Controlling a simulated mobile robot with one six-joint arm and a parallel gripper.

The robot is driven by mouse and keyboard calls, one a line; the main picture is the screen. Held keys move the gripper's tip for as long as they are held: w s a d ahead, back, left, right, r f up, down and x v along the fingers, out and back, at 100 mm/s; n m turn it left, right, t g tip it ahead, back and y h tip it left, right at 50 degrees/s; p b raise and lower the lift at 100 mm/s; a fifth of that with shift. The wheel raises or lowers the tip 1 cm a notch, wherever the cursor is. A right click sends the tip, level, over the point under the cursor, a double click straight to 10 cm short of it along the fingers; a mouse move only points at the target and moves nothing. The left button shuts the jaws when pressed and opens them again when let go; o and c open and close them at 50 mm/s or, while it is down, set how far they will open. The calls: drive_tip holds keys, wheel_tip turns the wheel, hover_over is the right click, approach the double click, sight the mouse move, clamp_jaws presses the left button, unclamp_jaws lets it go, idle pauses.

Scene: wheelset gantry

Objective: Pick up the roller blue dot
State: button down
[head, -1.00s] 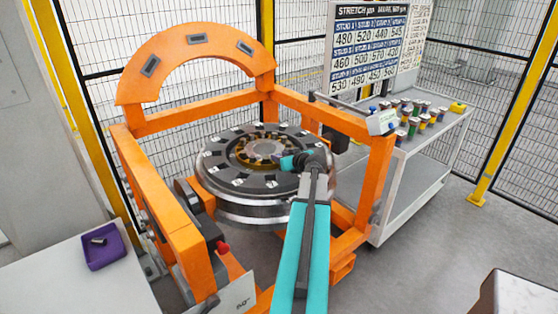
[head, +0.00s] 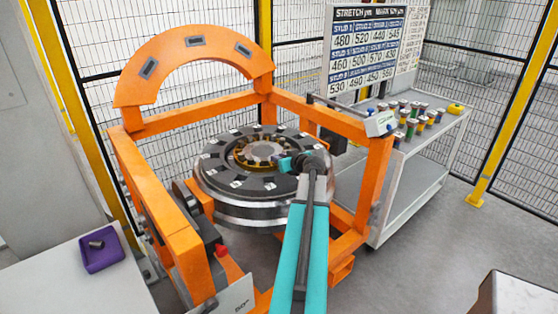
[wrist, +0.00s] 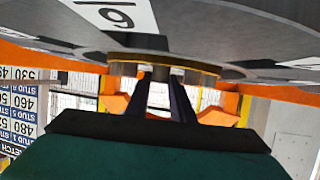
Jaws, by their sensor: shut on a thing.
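My gripper (head: 281,162) reaches over the wheel to the ring of brass-coloured rollers (head: 243,153) around its grey hub. In the wrist view, its two dark fingers (wrist: 163,82) point at a brass-coloured ring (wrist: 205,75) under the large grey disc. The gripper is shut on a roller at the ring, but the roller itself is mostly hidden. I cannot make out a blue dot on any roller in either view.
An orange gantry frame (head: 184,240) surrounds the wheel (head: 215,177), with an arch behind. A purple tray (head: 112,258) holding a dark piece stands on the left table. A trolley (head: 420,190) with several coloured cylinders stands right. Open floor lies at right.

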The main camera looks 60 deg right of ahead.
wheel_tip(320, 180, up, 10)
drive_tip(key=b, duration=0.2)
drive_tip(key=shift+b, duration=0.4)
drive_tip(key=shift+f, duration=0.1)
idle(0.7)
